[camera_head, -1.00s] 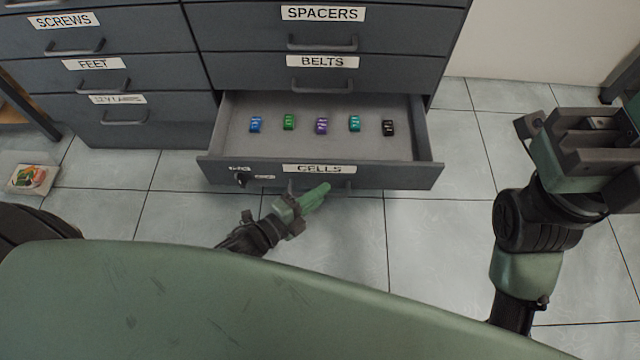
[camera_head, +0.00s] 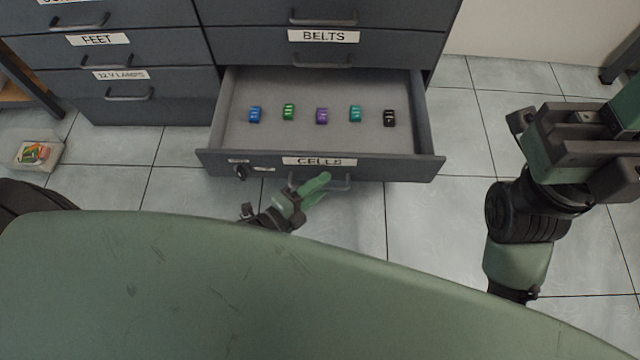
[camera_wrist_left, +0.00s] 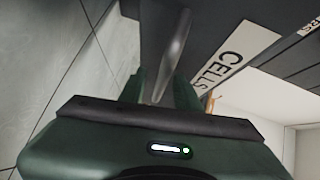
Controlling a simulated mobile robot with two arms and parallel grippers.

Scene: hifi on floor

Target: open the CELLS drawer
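The CELLS drawer (camera_head: 400,167) is pulled well out of the grey cabinet, with its inside showing. Its label (camera_head: 320,161) is on the front, and its bar handle (camera_head: 338,187) is below the label. My left gripper (camera_head: 318,184) is at the left part of this handle. In the left wrist view the metal handle (camera_wrist_left: 177,50) runs between the green fingers of my left gripper (camera_wrist_left: 160,90), which look shut on it. My right gripper (camera_head: 580,130) is raised at the right, away from the drawer; its fingertips cannot be made out.
Several small coloured cells (camera_head: 321,116) stand in a row in the drawer. A lock with a key (camera_head: 240,172) is on the drawer front. The BELTS drawer (camera_head: 375,48) above is shut. A small box (camera_head: 36,152) lies on the floor at left.

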